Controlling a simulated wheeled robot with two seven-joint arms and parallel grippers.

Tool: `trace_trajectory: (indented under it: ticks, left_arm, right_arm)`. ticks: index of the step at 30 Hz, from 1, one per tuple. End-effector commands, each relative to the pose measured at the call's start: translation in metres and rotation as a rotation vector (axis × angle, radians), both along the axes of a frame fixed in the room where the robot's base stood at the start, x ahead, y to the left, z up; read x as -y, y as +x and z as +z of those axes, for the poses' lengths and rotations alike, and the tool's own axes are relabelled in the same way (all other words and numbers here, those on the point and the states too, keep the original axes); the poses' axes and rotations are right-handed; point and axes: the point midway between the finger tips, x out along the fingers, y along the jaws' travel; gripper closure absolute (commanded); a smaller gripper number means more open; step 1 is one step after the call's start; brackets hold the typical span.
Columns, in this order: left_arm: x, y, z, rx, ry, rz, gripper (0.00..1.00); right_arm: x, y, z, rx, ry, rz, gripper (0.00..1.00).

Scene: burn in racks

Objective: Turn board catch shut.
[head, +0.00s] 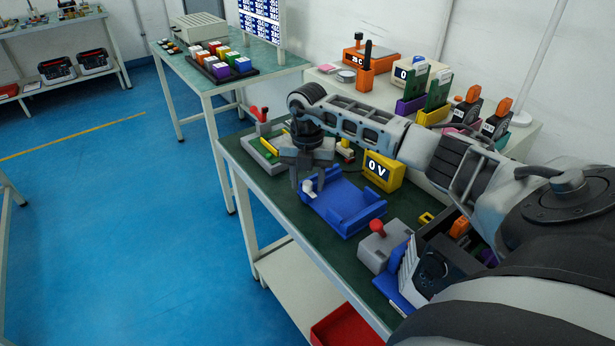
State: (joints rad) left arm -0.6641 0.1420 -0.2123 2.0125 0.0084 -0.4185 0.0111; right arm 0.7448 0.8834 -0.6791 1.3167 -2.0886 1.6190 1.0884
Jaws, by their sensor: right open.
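My right gripper (306,182) points down over the left end of a blue cradle (350,204) on the green-topped bench. Its jaws are open. A small white piece (308,186), which looks like the catch, shows at the fingertips by the cradle's left edge. I cannot tell whether the fingers touch it, or which way it is turned. The gripper and wrist hide part of the cradle's far left corner. No board shows clearly in the cradle. My left gripper is not in view.
A yellow display reading 0 V (382,171) stands behind the cradle. A grey fixture with a red lever (262,146) is at the far left end. A grey box with a red knob (384,246) stands nearer right. A red bin (345,326) sits below the bench.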

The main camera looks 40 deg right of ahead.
Motion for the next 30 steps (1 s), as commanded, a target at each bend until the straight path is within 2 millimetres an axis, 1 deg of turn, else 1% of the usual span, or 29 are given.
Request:
trace_trajectory:
  ticks: [5, 8, 9, 10, 20, 26, 30]
  left_arm:
    - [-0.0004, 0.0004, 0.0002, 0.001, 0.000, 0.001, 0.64]
    - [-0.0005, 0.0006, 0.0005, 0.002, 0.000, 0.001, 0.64]
    - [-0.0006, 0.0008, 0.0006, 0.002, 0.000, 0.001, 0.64]
    - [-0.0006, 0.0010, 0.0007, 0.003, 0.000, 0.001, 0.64]
    - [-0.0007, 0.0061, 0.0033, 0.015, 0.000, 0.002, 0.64]
    - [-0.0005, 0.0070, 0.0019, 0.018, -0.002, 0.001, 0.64]
    - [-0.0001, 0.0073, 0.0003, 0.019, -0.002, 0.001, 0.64]
  right_arm:
    - [-0.0001, 0.0001, -0.0001, 0.000, 0.000, 0.000, 0.57]
    - [-0.0001, 0.0002, 0.0001, 0.000, 0.000, 0.000, 0.82]
    - [-0.0001, 0.0002, 0.0002, 0.000, 0.000, 0.000, 0.93]
    - [-0.0001, 0.0001, 0.0002, 0.000, 0.000, 0.000, 1.00]
    - [0.0002, 0.0003, 0.0006, 0.001, -0.001, 0.025, 1.00]
    - [0.0004, 0.0005, 0.0005, 0.001, -0.002, 0.118, 1.00]
    - [0.0009, 0.0006, 0.0006, 0.002, -0.002, 0.225, 1.00]
